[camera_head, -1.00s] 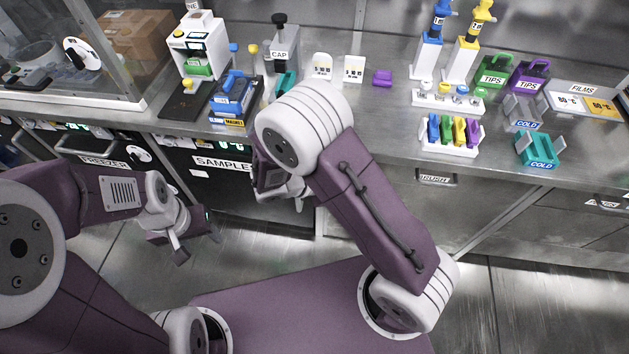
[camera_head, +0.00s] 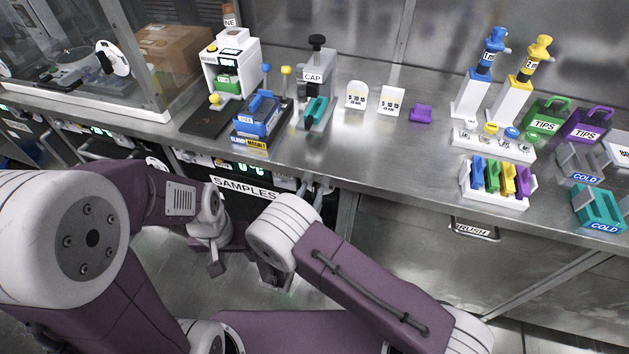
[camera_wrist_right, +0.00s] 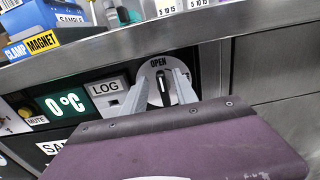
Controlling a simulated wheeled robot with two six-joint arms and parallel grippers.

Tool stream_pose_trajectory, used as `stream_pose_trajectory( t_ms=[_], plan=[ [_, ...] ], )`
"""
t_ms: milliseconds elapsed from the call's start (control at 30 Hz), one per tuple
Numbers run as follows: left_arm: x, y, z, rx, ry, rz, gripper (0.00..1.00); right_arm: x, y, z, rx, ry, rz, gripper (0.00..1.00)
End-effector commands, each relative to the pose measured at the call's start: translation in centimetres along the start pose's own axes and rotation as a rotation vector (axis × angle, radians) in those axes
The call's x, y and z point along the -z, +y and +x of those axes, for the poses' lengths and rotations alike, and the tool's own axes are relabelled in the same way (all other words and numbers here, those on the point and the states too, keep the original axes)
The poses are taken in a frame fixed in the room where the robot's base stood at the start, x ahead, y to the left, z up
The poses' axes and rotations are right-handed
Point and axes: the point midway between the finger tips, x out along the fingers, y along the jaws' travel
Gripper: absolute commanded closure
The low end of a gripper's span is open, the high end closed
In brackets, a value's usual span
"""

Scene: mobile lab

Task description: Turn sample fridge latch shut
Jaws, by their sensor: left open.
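The sample fridge, with its SAMPLES label (camera_head: 245,188), is under the bench in the head view. Its latch (camera_wrist_right: 162,88) is a round pale dial with a dark upright handle in the right wrist view. The word OPEN stands above the handle, beside the LOG panel. My right gripper (camera_wrist_right: 160,94) is open, with one grey finger on each side of the handle. I cannot tell whether either finger touches it. In the head view my right arm partly hides that area. My left gripper (camera_head: 222,258) is open and empty, low in front of the fridge.
The steel bench edge (camera_wrist_right: 105,42) runs just above the latch. A blue rack (camera_head: 258,115) and the CAP device (camera_head: 318,78) stand on the bench above the fridge. A drawer marked BRUSH (camera_head: 474,230) is to the right.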

Motion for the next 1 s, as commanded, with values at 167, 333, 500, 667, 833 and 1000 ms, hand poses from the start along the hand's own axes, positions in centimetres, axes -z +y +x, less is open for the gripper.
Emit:
stream_pose_trajectory(
  t_ms=[167, 333, 500, 667, 833, 1000],
  plan=[
    [-0.03, 0.0, -0.02, 0.0, -0.001, 0.0, 0.43, 0.0, -0.11, 0.12, -0.003, 0.0, -0.001, 0.65],
    [-0.04, 0.0, -0.02, 0.0, -0.001, 0.0, 0.43, 0.0, -0.11, 0.12, -0.002, 0.0, 0.0, 0.71],
    [-0.04, 0.0, -0.02, 0.0, -0.001, 0.0, 0.43, 0.01, -0.11, 0.12, -0.002, 0.0, 0.0, 1.0],
    [-0.03, 0.0, 0.0, 0.0, -0.001, 0.0, 0.43, 0.02, -0.12, 0.13, -0.002, 0.001, 0.003, 1.0],
    [-0.04, 0.0, 0.09, 0.0, -0.001, 0.0, 0.43, 0.05, -0.22, 0.13, -0.002, 0.001, 0.038, 1.0],
    [-0.06, -0.01, 0.31, 0.0, 0.0, 0.0, 0.43, 0.1, -0.45, 0.14, -0.002, 0.001, 0.131, 1.0]
  ],
)
